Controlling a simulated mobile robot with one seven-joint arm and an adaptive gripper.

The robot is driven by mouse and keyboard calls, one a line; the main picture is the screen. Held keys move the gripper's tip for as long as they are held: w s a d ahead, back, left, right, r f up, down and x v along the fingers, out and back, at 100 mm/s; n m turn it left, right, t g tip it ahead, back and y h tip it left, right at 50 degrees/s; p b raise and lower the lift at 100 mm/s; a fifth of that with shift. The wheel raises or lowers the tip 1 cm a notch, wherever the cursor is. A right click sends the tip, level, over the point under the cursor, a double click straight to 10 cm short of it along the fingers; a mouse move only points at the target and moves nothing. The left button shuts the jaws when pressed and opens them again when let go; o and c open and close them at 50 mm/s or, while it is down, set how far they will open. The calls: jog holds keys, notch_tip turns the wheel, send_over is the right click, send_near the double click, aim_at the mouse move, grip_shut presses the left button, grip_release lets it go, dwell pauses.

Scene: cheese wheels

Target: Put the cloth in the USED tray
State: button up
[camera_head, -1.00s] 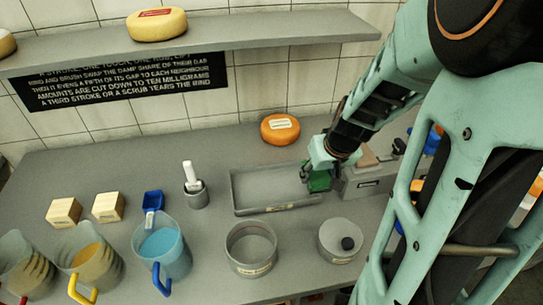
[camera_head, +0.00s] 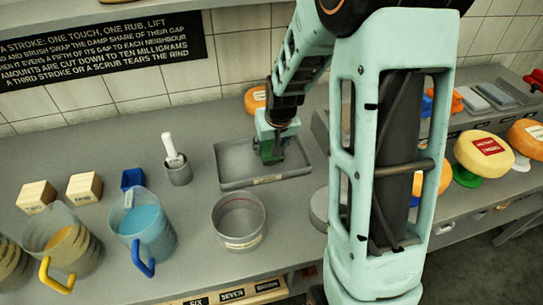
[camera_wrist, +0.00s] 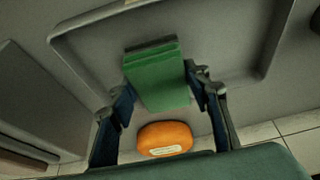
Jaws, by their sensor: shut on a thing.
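The cloth is a folded green piece (camera_wrist: 158,76) held between the two fingers of my gripper (camera_wrist: 163,92) in the wrist view. In the head view my gripper (camera_head: 270,150) is over the right part of a shallow grey tray (camera_head: 232,184), and the cloth is mostly hidden by the fingers there. The tray has a front label too small to read. In the wrist view the tray's rim (camera_wrist: 75,62) surrounds the area behind the cloth. I cannot tell whether the cloth touches the tray floor.
An orange cheese wheel (camera_head: 255,99) sits behind the tray; it also shows in the wrist view (camera_wrist: 165,139). A round grey pot (camera_head: 238,222) stands in front.

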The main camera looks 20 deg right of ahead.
jog(key=shift+f+b, duration=0.5)
jog(key=shift+f, duration=0.85)
jog(key=shift+f, duration=0.1)
jog(key=o, duration=1)
jog(key=shift+o, duration=0.2)
jog(key=shift+s+r, duration=0.1)
jog(key=shift+r, duration=0.25)
jog(key=v, duration=1.1)
jog(key=shift+s+r, duration=0.15)
jog(key=shift+r, duration=0.1)
jog(key=shift+d, duration=0.1)
